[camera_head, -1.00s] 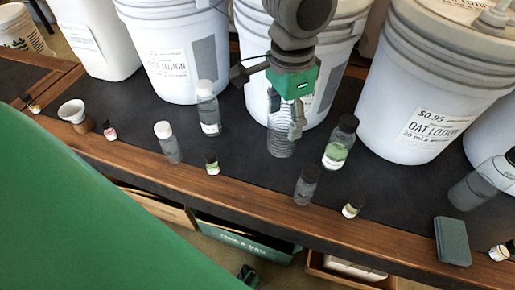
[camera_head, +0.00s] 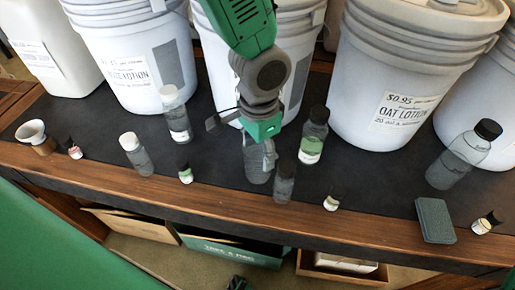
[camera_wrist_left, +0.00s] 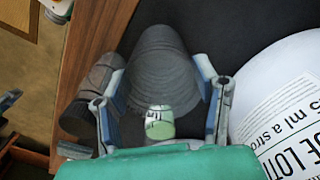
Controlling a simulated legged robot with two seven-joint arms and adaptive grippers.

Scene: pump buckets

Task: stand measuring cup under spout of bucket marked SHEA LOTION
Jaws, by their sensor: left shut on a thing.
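The measuring cup (camera_head: 258,168) is a clear grey, ribbed vessel near the middle of the dark counter mat. My left gripper (camera_head: 262,146) comes down from above and is shut on it. In the left wrist view the cup (camera_wrist_left: 155,55) sits between the two fingers of the left gripper (camera_wrist_left: 160,85). I cannot tell whether its base touches the mat. A white bucket (camera_head: 130,65) at the left has a label ending in LOTION; its first word is unclear. My arm hides much of the middle bucket (camera_head: 296,75). No spout shows clearly. My right gripper is not in view.
The right bucket (camera_head: 400,90) reads OAT LOTION. A green-labelled bottle (camera_head: 313,140) stands right of the cup, and a small dark vessel (camera_head: 284,184) close in front. Several small bottles, a funnel (camera_head: 34,133) and a grey block (camera_head: 434,220) line the wooden front edge.

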